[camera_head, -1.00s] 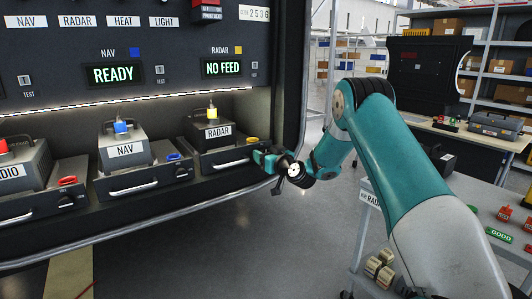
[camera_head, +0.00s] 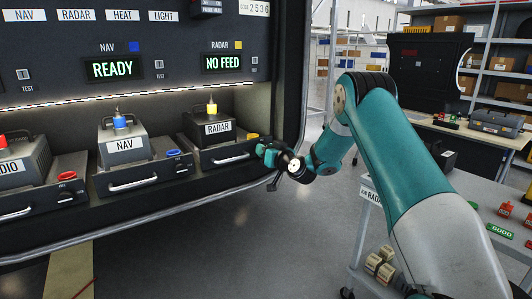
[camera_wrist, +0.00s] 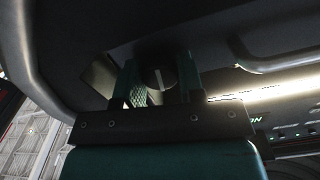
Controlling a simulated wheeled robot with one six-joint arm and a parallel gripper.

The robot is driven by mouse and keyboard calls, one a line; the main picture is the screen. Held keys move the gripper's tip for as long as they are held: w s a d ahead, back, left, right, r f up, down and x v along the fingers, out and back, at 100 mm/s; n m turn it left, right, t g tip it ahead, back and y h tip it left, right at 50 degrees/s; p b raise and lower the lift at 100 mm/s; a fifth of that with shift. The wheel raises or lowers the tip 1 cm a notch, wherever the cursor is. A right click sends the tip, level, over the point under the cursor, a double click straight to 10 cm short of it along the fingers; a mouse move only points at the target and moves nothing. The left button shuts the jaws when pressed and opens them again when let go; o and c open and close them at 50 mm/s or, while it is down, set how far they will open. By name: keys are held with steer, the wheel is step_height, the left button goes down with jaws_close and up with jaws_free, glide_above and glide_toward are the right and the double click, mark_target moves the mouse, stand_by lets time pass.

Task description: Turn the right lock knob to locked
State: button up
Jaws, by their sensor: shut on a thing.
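The lock knob (camera_wrist: 159,77) shows in the wrist view as a dark round knob with a pale line across its face. The line stands nearly upright, leaning slightly. My gripper (camera_wrist: 161,86) has one finger on each side of the knob and is shut on it. In the head view my gripper (camera_head: 267,154) is at the right end of the console shelf, beside the RADAR unit (camera_head: 210,128). The knob cannot be made out there, and any locked or unlocked marking is not readable.
The NAV unit (camera_head: 124,143) stands left of the RADAR unit. Above them, the displays read READY (camera_head: 113,69) and NO FEED (camera_head: 222,63). A grey table (camera_head: 440,225) with red and green items stands at right. Open floor lies below the console.

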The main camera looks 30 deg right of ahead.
steer(key=shift+d+m+p, duration=0.1)
steer(key=shift+m+p, duration=0.8)
steer(key=shift+m, duration=7)
steer(key=o, duration=0.9)
steer(key=s+b, duration=0.2)
steer(key=s, duration=0.3)
steer(key=s+b, duration=0.3)
steer(key=s, duration=0.3)
steer(key=s+b, duration=0.2)
steer(key=s, duration=0.4)
steer(key=shift+s+d+b, duration=0.2)
steer(key=shift+d+b, duration=0.05)
steer(key=shift+b, duration=0.05)
